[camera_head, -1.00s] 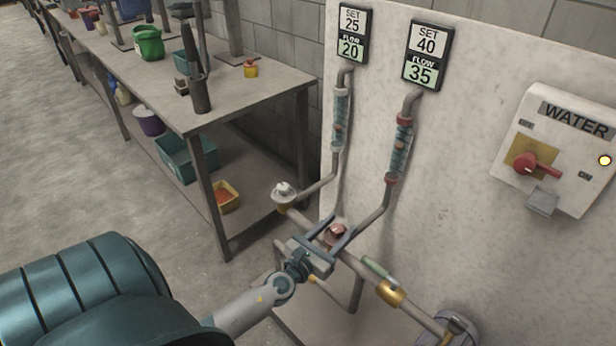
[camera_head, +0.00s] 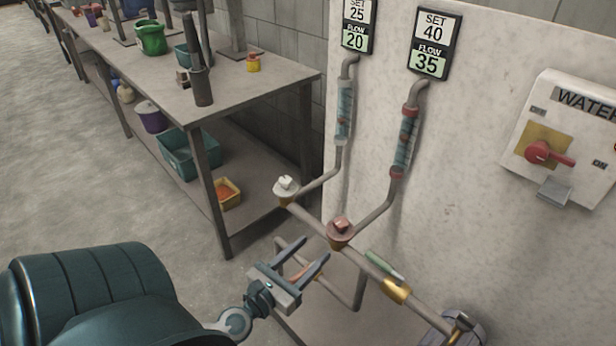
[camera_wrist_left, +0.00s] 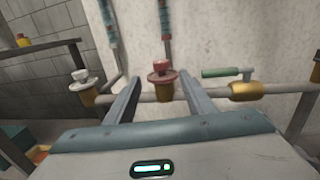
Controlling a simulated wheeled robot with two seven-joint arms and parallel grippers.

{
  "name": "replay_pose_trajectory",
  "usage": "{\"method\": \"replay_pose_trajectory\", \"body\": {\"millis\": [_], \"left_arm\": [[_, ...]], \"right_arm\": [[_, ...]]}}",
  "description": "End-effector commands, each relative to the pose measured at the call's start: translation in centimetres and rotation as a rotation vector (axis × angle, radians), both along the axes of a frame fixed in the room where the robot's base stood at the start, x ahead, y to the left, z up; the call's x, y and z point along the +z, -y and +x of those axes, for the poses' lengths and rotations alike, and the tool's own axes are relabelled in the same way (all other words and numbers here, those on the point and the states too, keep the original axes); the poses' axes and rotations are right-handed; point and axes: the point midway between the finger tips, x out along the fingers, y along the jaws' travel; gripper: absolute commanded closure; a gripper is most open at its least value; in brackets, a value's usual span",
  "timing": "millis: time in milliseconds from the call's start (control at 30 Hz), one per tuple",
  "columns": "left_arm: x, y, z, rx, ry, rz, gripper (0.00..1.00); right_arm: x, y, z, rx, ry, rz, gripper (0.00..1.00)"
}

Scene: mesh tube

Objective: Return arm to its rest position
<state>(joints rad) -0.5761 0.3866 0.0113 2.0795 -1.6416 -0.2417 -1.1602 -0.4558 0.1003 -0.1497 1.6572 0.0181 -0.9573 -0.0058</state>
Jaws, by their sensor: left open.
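My left gripper (camera_head: 302,261) is open and empty. It hangs in front of and a little below the red-capped valve (camera_head: 340,229), apart from it. In the left wrist view the two fingers of my left gripper (camera_wrist_left: 158,95) point at the pipe, with the red-capped valve (camera_wrist_left: 162,76) between them and farther off. A white-capped valve (camera_head: 286,187) stands on the same pipe to the left; it also shows in the left wrist view (camera_wrist_left: 84,84). My right gripper is in neither view.
A brass valve with a green handle (camera_head: 383,268) sits on the pipe (camera_head: 357,263) at right. Two flow tubes rise to panels reading SET 25, FLOW 20 and SET 40, FLOW 35 (camera_head: 433,45). A WATER switch box (camera_head: 567,140) is at right. A cluttered workbench (camera_head: 258,95) stands at left.

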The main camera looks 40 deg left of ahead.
Motion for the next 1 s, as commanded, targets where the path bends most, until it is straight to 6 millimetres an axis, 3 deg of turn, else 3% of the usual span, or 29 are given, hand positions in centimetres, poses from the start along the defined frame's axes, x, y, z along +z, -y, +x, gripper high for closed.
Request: {"method": "replay_pose_trajectory", "body": {"millis": [733,867,1000], "left_arm": [[-0.3,-0.1,-0.1,0.005,-0.006,-0.021,0.51],[-2.0,-0.3,-0.1,0.028,-0.036,-0.129,0.51],[-5.9,-0.6,-0.3,0.088,-0.102,-0.376,0.51]], "right_arm": [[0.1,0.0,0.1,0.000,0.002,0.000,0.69],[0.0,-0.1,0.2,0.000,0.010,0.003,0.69],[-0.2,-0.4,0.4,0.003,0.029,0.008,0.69]]}}
